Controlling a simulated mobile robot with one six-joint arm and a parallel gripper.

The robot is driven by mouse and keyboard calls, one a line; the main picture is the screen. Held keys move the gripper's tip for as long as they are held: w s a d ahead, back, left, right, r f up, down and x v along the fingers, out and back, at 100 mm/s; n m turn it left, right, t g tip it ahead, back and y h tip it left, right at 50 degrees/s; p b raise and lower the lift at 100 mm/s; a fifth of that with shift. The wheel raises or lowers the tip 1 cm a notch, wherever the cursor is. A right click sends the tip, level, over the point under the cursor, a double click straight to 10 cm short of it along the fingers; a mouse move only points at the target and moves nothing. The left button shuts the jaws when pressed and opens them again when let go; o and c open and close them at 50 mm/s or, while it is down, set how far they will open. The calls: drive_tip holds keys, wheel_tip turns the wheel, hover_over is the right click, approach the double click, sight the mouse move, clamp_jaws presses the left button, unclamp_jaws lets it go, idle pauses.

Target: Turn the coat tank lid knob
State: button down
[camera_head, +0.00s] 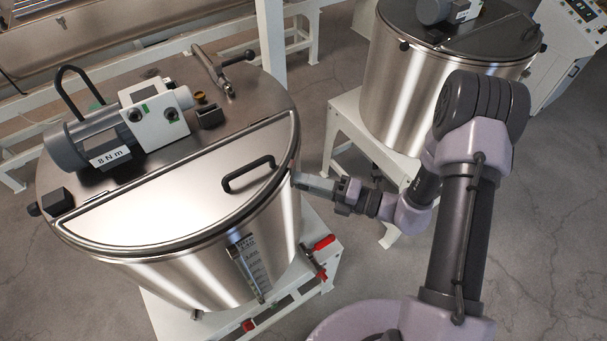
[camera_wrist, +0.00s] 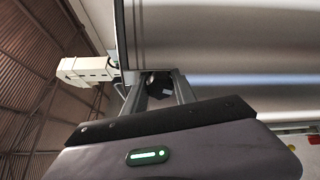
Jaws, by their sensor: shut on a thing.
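The near steel tank (camera_head: 190,285) stands at the left with its half-moon lid (camera_head: 165,190) lying flat on top. The lid has a black bar handle (camera_head: 248,174). My gripper (camera_head: 297,178) reaches the tank's right rim from the right. In the wrist view my gripper (camera_wrist: 157,78) is shut on a small dark knob (camera_wrist: 155,88) at the tank's side, just under the rim. The fingers and rim hide the knob in the head view. Another dark knob (camera_head: 33,209) shows at the rim's left side. The tank wall (camera_wrist: 230,50) fills the wrist view's right side.
A motor (camera_head: 105,140) marked "8 N m" and a lever valve (camera_head: 222,68) sit on the tank top. Red-handled valves (camera_head: 325,242) are below my gripper. A second tank (camera_head: 400,95) stands behind my arm. Grey floor (camera_head: 345,290) lies between.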

idle(0.3)
drive_tip(key=shift+r+m+p, duration=0.25)
drive_tip(key=shift+m+p, duration=0.5)
drive_tip(key=shift+m, duration=0.25)
drive_tip(key=m+p, duration=0.2)
drive_tip(key=m, duration=0.1)
drive_tip(key=shift+m, duration=0.3)
drive_tip(key=shift+f+m+p, duration=0.1)
drive_tip(key=shift+m+p, duration=0.6)
drive_tip(key=shift+m, duration=0.4)
drive_tip(key=shift+f+m, duration=0.15)
drive_tip(key=shift+m, duration=0.15)
